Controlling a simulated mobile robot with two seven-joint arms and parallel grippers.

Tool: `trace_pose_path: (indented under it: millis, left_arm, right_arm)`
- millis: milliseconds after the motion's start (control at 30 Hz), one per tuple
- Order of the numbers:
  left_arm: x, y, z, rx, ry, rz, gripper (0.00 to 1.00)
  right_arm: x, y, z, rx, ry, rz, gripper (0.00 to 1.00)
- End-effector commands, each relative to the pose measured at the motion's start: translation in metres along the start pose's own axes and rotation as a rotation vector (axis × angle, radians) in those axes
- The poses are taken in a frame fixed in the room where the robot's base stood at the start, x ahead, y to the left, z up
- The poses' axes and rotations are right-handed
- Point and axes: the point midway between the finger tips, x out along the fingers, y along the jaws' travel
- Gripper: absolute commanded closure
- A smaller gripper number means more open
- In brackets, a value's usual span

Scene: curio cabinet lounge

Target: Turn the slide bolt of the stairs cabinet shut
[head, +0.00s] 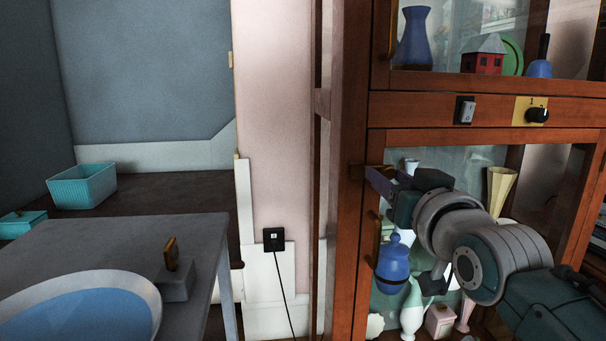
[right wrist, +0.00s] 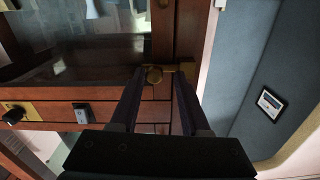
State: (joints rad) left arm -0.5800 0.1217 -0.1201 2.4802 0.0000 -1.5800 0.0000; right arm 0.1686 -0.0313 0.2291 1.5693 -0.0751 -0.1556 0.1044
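The wooden cabinet (head: 342,270) with glass doors stands at the right in the head view. A brass slide bolt (right wrist: 187,69) with a round knob (right wrist: 153,75) sits at the edge of its door frame in the right wrist view. My right gripper (right wrist: 157,72) is at the bolt, with its fingers apart on either side of the knob. A small gap shows between the knob and the right-hand finger. In the head view, my right gripper (head: 374,177) covers most of the bolt at the lower door's upper left corner. My left gripper is out of view.
A switch (head: 465,110) and a black dial (head: 537,115) are on the rail between the doors. A blue jar (head: 394,265) and other ornaments stand behind the lower glass.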

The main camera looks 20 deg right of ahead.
Motion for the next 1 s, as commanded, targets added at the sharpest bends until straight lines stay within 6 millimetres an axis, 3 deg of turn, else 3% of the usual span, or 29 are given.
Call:
trace_pose_path:
  millis: [100, 433, 800, 1000]
  left_arm:
    - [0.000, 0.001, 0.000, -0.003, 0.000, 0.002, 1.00]
    - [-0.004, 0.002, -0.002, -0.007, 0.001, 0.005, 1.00]
    - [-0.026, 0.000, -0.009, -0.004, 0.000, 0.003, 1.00]
    - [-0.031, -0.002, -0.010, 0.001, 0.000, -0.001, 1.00]
  right_arm:
    - [0.000, 0.001, 0.000, 0.000, 0.000, 0.001, 0.43]
    - [-0.007, 0.001, -0.001, -0.001, -0.001, 0.002, 0.43]
    - [-0.071, 0.001, -0.002, -0.001, -0.004, 0.002, 0.43]
    - [-0.095, 0.001, -0.001, -0.001, -0.001, 0.002, 0.43]
